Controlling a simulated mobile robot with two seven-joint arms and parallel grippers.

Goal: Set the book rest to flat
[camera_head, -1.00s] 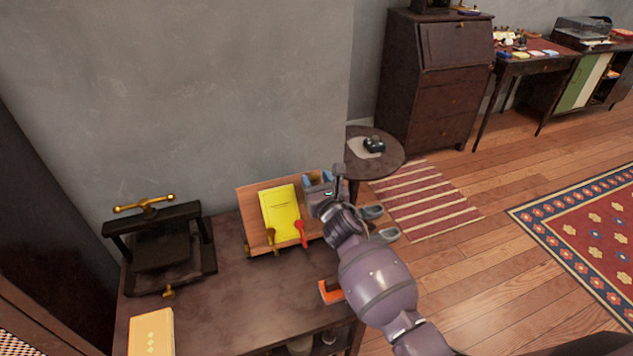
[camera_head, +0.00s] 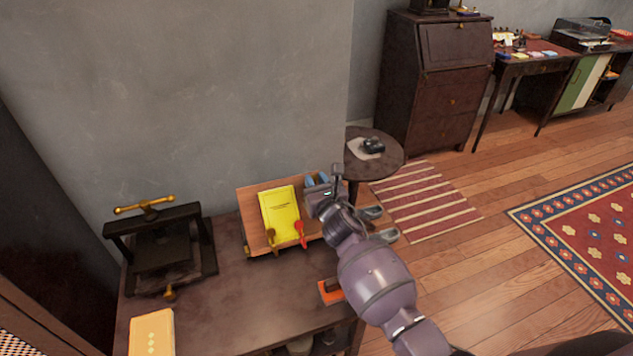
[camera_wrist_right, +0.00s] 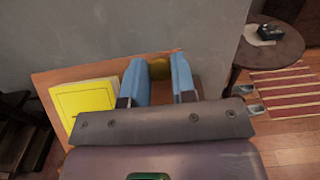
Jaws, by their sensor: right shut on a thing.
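The book rest (camera_head: 254,235) is a wooden board at the back of the dark table, against the grey wall. Its board looks tilted, with a yellow book (camera_head: 281,212) lying on it. A brass clip and a red clip (camera_head: 301,232) are at its lower edge. My right gripper (camera_head: 318,180) is at the rest's upper right side. In the right wrist view, its two blue fingers (camera_wrist_right: 160,80) are either side of a round brass knob (camera_wrist_right: 160,68) at the board's edge, shut on it. The gripper hides the board's right end. My left gripper is not in view.
A black press (camera_head: 160,250) with a brass handle stands left on the table (camera_head: 220,300). A pale yellow book (camera_head: 151,332) lies at the front left. An orange object (camera_head: 330,292) is near my right arm. A round side table (camera_head: 390,165) stands behind right.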

